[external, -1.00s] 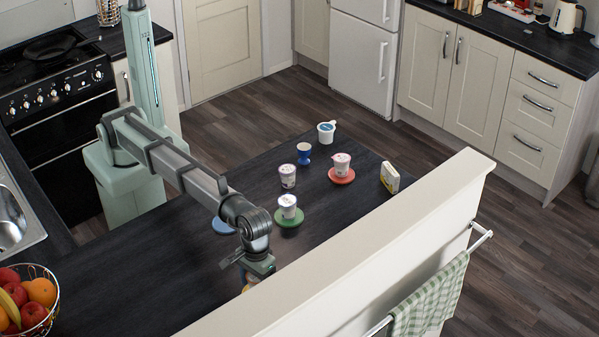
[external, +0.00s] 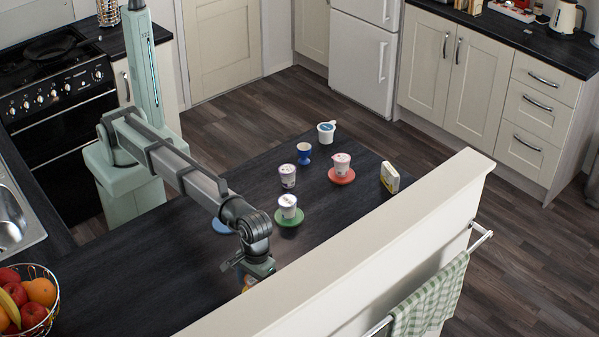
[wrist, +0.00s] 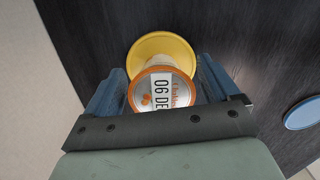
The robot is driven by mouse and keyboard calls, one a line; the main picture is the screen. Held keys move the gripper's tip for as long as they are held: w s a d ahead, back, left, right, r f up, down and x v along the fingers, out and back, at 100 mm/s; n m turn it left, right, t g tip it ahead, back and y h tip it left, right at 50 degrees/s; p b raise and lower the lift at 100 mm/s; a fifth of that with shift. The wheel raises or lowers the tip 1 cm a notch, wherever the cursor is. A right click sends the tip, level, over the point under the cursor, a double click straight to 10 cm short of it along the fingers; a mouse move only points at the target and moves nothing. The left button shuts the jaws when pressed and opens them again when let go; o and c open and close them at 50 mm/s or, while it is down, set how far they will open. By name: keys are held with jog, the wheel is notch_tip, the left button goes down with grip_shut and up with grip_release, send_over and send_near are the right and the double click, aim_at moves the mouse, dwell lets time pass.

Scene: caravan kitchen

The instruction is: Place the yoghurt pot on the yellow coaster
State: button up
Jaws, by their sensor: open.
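In the wrist view a yoghurt pot (wrist: 163,93) with a white and orange lid is upright between my fingers. Its narrower base appears to stand on the yellow coaster (wrist: 160,44), whose far part shows beyond it. My gripper (wrist: 160,88) is open, with a finger on each side of the pot and some gap beside the lid. In the external view my gripper (external: 249,268) is low over the counter behind the cream half wall. Only a sliver of the pot (external: 249,283) shows under it. Whether the base lies fully flat is hidden.
A blue coaster (external: 222,226) is bare. Other pots stand on the green coaster (external: 288,220), on the red coaster (external: 341,179) and on the counter (external: 288,176). A blue egg cup (external: 304,153), a mug (external: 326,132) and a small box (external: 390,177) are farther back. The half wall (external: 380,240) is close.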

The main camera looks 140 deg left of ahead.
jog(key=r, duration=1.2)
jog(key=shift+a+r, duration=0.15)
jog(key=shift+a, duration=0.2)
